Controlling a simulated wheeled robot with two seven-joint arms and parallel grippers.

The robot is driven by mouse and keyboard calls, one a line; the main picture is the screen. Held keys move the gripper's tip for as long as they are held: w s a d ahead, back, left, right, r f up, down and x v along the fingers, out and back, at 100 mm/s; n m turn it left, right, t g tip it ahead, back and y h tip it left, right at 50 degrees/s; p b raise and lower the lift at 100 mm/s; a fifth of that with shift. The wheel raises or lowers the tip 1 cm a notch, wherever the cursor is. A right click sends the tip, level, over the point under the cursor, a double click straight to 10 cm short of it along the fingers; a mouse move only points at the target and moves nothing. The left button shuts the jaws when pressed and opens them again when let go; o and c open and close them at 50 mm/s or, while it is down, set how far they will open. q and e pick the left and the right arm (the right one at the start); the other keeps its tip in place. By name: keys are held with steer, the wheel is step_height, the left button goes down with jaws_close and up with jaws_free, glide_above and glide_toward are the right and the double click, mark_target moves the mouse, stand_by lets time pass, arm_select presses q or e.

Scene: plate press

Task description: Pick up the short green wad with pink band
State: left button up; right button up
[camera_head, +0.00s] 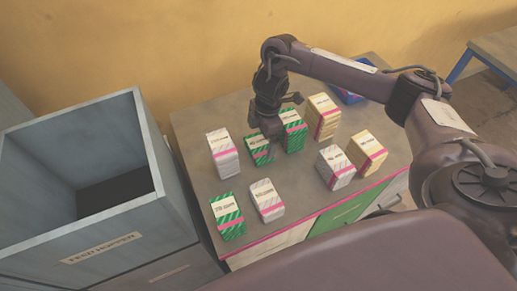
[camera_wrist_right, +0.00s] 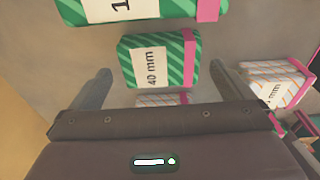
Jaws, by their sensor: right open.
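The short green wad with pink band (camera_head: 260,158) lies on the table, partly hidden under my right gripper (camera_head: 270,128). In the right wrist view the wad (camera_wrist_right: 178,58) is green striped, labelled 40 mm, with its pink band to the right. My right gripper is open above it, one finger towards each side, and does not hold it. A taller green wad (camera_head: 293,135) stands just right of it; a green wad also shows at the top of the wrist view (camera_wrist_right: 175,10). My left gripper is not in view.
Another green wad (camera_head: 227,217) lies at the table's front left. White wads (camera_head: 222,157), (camera_head: 267,202), (camera_head: 335,168) and cream wads (camera_head: 323,118), (camera_head: 367,152) stand around. A grey hopper (camera_head: 85,240) stands left of the table. A blue tray (camera_head: 348,96) sits at the back.

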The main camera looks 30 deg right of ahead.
mark_target(259, 144)
steer(key=f, duration=0.2)
steer(key=a+f+b, duration=0.1)
steer(key=f, duration=0.1)
steer(key=shift+f, duration=0.2)
steer(key=shift+c, duration=0.3)
steer(key=c, duration=0.6)
steer(key=shift+c, duration=0.3)
steer(key=shift+r, duration=0.15)
step_height(259, 144, up, 20)
steer(key=p, duration=0.6)
steer(key=shift+p, duration=0.35)
